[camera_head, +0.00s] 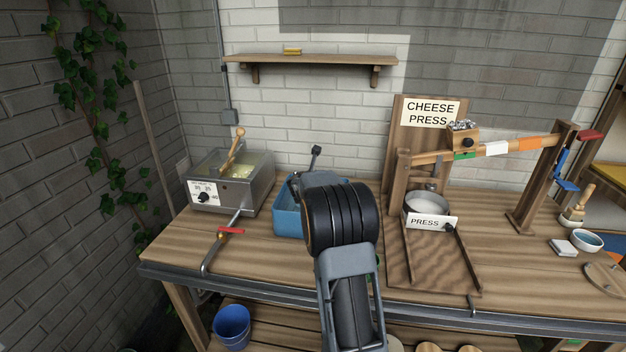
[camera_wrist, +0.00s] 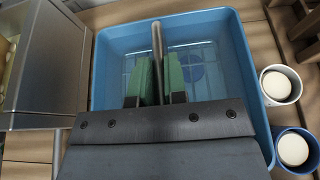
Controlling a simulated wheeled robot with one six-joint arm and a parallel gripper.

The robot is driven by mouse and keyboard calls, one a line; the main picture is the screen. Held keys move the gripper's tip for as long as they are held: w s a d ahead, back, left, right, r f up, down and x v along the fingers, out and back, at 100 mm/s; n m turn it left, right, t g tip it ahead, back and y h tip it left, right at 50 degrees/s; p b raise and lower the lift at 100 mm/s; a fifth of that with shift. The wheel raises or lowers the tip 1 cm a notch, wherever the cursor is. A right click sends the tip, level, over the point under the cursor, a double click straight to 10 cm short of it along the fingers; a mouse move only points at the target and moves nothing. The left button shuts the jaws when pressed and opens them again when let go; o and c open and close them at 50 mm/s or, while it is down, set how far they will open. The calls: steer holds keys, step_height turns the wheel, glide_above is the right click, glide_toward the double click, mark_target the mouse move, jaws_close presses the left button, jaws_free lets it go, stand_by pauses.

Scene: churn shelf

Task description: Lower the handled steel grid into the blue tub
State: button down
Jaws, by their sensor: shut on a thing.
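The blue tub (camera_head: 287,222) stands on the bench, partly hidden behind my arm. It fills the middle of the wrist view (camera_wrist: 101,70). My gripper (camera_wrist: 157,82), with green pads, is shut on the upright steel handle (camera_wrist: 157,40) of the grid, over the tub. Thin pale grid bars (camera_wrist: 193,52) show below the handle, within the tub's outline. I cannot tell whether they touch its floor. A darker blue round patch shows under the bars. The gripper and grid are hidden by my arm in the head view.
A steel vat (camera_head: 262,190) stands close left of the tub, with a red-handled tap (camera_head: 231,231) in front. Two round cups (camera_wrist: 279,86) (camera_wrist: 296,149) with white contents stand close to the tub's right. The cheese press (camera_head: 424,165) stands further right.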

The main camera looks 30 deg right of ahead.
steer(key=shift+f+b, duration=0.15)
steer(key=shift+b, duration=0.15)
stand_by(0.4)
steer(key=c, duration=1.1)
jaws_free()
steer(key=shift+f, duration=0.15)
